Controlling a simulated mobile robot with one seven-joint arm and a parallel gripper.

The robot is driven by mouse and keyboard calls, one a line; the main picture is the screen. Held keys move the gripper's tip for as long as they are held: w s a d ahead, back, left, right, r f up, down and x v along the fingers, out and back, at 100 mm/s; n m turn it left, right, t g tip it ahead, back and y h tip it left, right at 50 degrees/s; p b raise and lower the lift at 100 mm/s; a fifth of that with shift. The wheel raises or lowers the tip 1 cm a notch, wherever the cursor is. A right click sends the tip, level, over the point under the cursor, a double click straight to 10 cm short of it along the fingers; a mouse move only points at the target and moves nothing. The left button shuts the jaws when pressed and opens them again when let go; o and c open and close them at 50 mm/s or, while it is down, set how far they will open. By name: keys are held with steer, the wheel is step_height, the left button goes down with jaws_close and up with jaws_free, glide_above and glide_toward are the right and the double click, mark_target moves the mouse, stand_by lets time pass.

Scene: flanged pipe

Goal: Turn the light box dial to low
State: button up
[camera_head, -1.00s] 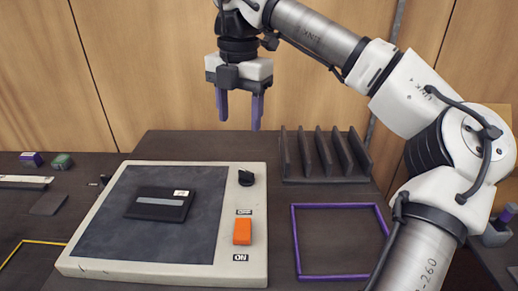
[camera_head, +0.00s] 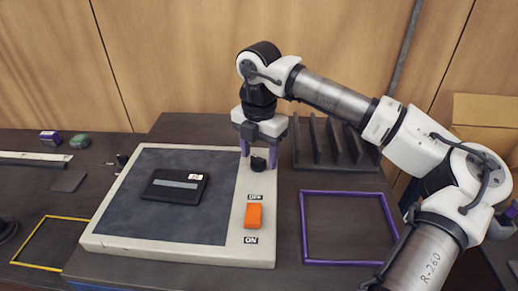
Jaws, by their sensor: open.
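The light box (camera_head: 133,241) is a flat cream panel with a dark, unlit surface. Its small dark dial (camera_head: 258,163) sits near the top of the right-hand strip, above an orange switch (camera_head: 254,215) that stands between OFF and ON labels. My gripper (camera_head: 259,155) points down at the dial, with its purple fingers open. One finger shows on each side of the dial; I cannot tell whether they touch it. The dial's pointer and any low mark are too small or hidden to read. A black cartridge-like item (camera_head: 175,188) lies on the dark surface.
A dark slotted rack (camera_head: 335,145) stands behind, right of my gripper. An empty purple square frame (camera_head: 303,228) lies right of the light box. A yellow frame (camera_head: 28,240) and small purple and green items (camera_head: 79,141) lie at the left.

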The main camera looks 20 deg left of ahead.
steer(key=shift+f, duration=0.1)
steer(key=c, duration=1)
